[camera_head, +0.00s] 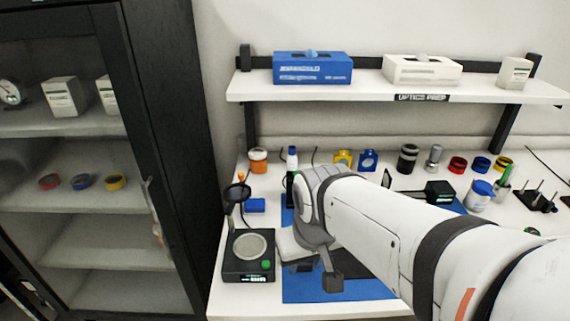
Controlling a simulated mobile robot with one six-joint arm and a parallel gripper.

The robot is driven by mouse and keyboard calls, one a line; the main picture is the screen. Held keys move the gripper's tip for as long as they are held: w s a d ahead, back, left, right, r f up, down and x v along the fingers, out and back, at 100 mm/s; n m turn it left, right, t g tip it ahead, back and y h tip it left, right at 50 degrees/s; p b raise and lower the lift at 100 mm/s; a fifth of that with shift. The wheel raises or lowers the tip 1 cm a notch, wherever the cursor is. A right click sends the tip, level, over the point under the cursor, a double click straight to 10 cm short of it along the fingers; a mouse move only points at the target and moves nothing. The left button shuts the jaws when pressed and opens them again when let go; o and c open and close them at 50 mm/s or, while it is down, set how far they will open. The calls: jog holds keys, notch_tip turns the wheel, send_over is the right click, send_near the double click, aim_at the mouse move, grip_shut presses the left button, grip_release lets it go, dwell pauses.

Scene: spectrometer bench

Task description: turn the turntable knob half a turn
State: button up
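My arm comes in from the lower right, and its wrist covers the middle of the bench. My gripper (318,272) points down over the blue mat (345,291); only dark parts of it show, and its fingertips cannot be made out clearly. A pale, partly hidden object (290,246) lies beside and behind it. I cannot identify a turntable or its knob with certainty; they may be behind my arm. To the left stands a black device (247,271) with a round grey plate, a small display and a green button or knob (267,264). My gripper is apart from this device.
A black stand with a round head (237,192) and a blue block (255,205) are behind the device. Bottles, mounts and coloured rings line the bench's back. A shelf (360,94) with boxes hangs above. A black cabinet (165,130) borders the left.

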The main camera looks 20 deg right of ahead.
jog(key=shift+o, duration=0.7)
jog(key=shift+a, duration=0.1)
jog(key=shift+o, duration=0.3)
jog(key=shift+w+r+n, duration=0.2)
jog(key=shift+w+n, duration=0.1)
jog(key=w+d+n+g+p, duration=0.1)
jog(key=w+d+n, duration=0.3)
jog(key=w+n, duration=0.1)
jog(key=w+d+n+p, duration=0.1)
jog(key=w+d+n, duration=0.3)
jog(key=w+n, duration=0.2)
jog(key=w+d+n+g+p, duration=0.1)
jog(key=w+d+n, duration=0.4)
jog(key=w, duration=0.2)
jog(key=shift+w+f+n+g+p, duration=0.1)
jog(key=shift+w+n+g+p, duration=0.2)
jog(key=shift+w+n, duration=0.1)
jog(key=shift+w+d+f, duration=0.15)
jog(key=shift+w+d+f+n, duration=0.1)
jog(key=shift+f+n, duration=0.2)
jog(key=shift+f, duration=0.05)
notch_tip(320, 180, down, 7)
jog(key=shift+f, duration=0.1)
